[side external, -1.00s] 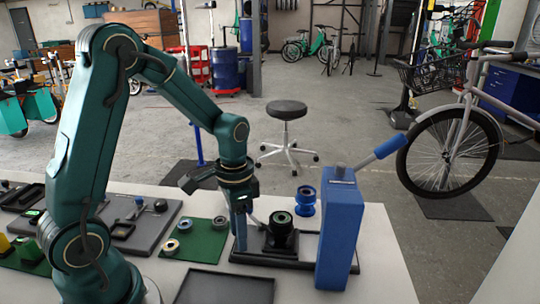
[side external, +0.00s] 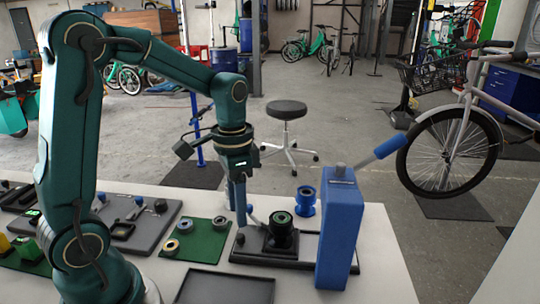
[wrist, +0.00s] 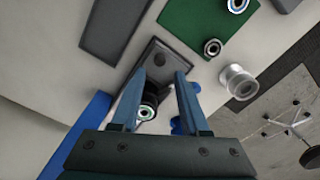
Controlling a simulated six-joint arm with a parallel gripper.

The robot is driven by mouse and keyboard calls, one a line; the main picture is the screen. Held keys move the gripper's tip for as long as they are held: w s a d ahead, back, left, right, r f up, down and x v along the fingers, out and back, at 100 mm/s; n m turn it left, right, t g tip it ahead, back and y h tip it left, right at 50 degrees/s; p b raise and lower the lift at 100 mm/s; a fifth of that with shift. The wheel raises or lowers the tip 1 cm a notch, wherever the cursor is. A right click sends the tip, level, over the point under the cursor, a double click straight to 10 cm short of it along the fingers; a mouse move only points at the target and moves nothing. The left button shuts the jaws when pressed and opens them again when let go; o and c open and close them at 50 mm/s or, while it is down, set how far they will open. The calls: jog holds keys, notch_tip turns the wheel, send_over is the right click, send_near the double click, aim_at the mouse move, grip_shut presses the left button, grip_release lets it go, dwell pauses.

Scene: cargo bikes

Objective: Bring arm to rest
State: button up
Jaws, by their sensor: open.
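My gripper (side external: 240,205) points down above the left part of a dark base plate (side external: 258,258) on the white table. Its blue fingers show spread apart in the wrist view (wrist: 160,100), with nothing held between them. A black fixture with a ring-shaped part (side external: 280,228) stands on the plate to the right of my gripper.
A blue press (side external: 340,230) with a blue-handled lever (side external: 390,146) stands right of the plate. A blue spool (side external: 305,200) stands behind the fixture. A green mat (side external: 205,245) with rings and an empty dark tray (side external: 225,288) lie left and in front.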

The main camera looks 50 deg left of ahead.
jog(key=shift+d+r, duration=0.1)
jog(key=shift+r, duration=0.15)
jog(key=s+d+r+n+t, duration=0.3)
jog(key=s+d+r+t, duration=0.2)
jog(key=s, duration=0.4)
jog(key=shift+d+r+t, duration=0.25)
jog(key=shift+d+t, duration=0.05)
jog(key=shift+d, duration=0.05)
dwell(1.7)
